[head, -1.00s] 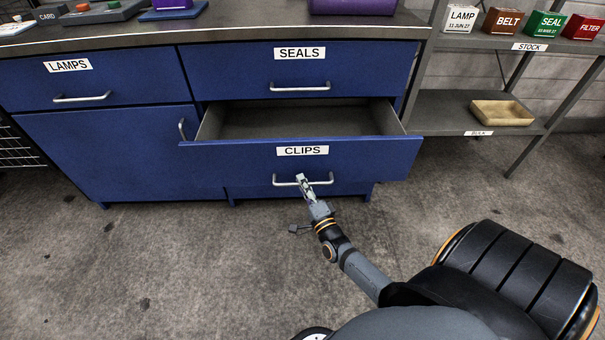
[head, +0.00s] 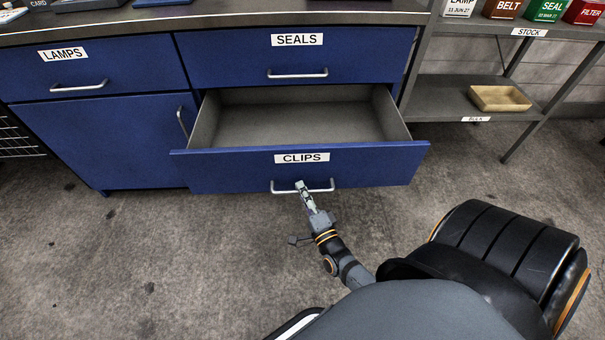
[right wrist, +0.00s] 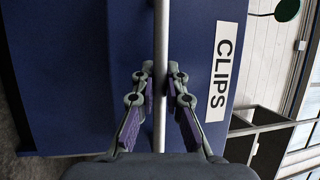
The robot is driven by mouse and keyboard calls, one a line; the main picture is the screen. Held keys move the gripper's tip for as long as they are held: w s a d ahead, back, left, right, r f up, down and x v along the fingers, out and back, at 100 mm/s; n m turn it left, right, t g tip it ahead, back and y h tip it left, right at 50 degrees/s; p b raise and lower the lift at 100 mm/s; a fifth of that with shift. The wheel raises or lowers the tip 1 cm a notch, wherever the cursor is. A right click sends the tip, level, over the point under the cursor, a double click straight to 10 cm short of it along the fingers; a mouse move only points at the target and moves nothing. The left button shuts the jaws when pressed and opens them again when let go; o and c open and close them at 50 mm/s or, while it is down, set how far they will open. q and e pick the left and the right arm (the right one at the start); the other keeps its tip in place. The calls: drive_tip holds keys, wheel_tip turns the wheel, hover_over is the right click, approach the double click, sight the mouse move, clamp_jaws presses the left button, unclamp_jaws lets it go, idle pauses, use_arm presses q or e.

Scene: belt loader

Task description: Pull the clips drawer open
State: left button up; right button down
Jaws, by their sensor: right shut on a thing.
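The clips drawer (head: 230,172) is a blue-fronted drawer with a white CLIPS label, standing well out from the cabinet. Its grey inside (head: 295,120) shows and looks empty. Its silver bar handle (head: 325,189) runs below the label. My right gripper (head: 302,188) is at the middle of this handle, shut on it. In the right wrist view the handle (right wrist: 161,60) passes between the two fingers (right wrist: 160,90), with the CLIPS label (right wrist: 224,70) to the right. My left gripper is in neither current view.
Above is the closed SEALS drawer (head: 240,62); the LAMPS drawer (head: 130,72) and a cupboard door (head: 100,135) at left are closed. A shelf rack (head: 440,100) with a tan tray (head: 499,98) stands at right. The floor (head: 200,270) in front is open.

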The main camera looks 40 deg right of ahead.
drive_tip(key=c, duration=1.4)
unclamp_jaws()
drive_tip(key=shift+o, duration=0.2)
drive_tip(key=v, duration=1.2)
drive_tip(key=shift+f, duration=0.1)
